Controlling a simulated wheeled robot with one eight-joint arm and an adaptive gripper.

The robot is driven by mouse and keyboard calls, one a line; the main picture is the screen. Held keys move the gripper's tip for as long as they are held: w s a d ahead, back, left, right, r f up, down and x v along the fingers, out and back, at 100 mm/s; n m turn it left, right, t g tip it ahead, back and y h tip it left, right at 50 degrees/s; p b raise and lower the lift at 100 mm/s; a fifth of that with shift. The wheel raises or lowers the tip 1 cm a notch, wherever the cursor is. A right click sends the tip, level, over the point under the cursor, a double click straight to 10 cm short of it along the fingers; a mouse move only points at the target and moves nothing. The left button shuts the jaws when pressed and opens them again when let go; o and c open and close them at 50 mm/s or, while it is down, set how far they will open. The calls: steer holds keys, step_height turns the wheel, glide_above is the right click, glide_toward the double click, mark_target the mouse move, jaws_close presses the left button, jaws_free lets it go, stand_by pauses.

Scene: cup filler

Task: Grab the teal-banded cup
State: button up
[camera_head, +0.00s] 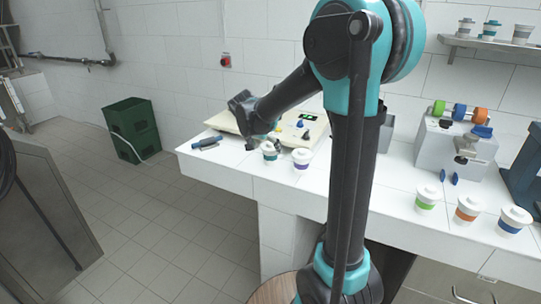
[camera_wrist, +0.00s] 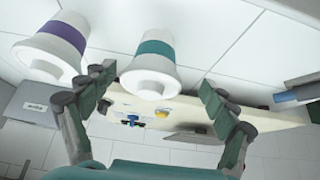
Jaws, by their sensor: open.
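The teal-banded cup (camera_head: 269,152) is white with a lid and stands on the white counter near its front edge. In the wrist view the teal-banded cup (camera_wrist: 155,65) is ahead of and between my open fingers, its lidded end toward me. My gripper (camera_wrist: 153,85) is open and empty, a finger on either side of the cup's line; I cannot tell whether either touches it. In the head view my gripper (camera_head: 262,139) is partly hidden, just behind the cup.
A purple-banded cup (camera_head: 301,159) stands close beside it, right in the head view; in the wrist view this cup (camera_wrist: 55,45) is near the left finger. A cream machine (camera_head: 290,128) is behind. A screwdriver (camera_head: 207,143) lies left. Several other cups are farther right and on a shelf (camera_head: 480,42).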

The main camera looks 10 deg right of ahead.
steer(key=shift+s+d+x, duration=0.1)
steer(key=shift+d+x, duration=0.05)
steer(key=shift+x, duration=1.25)
steer(key=shift+s+d+x, duration=0.15)
steer(key=shift+d+x, duration=0.05)
steer(key=shift+x, duration=1.15)
steer(key=c, duration=1.4)
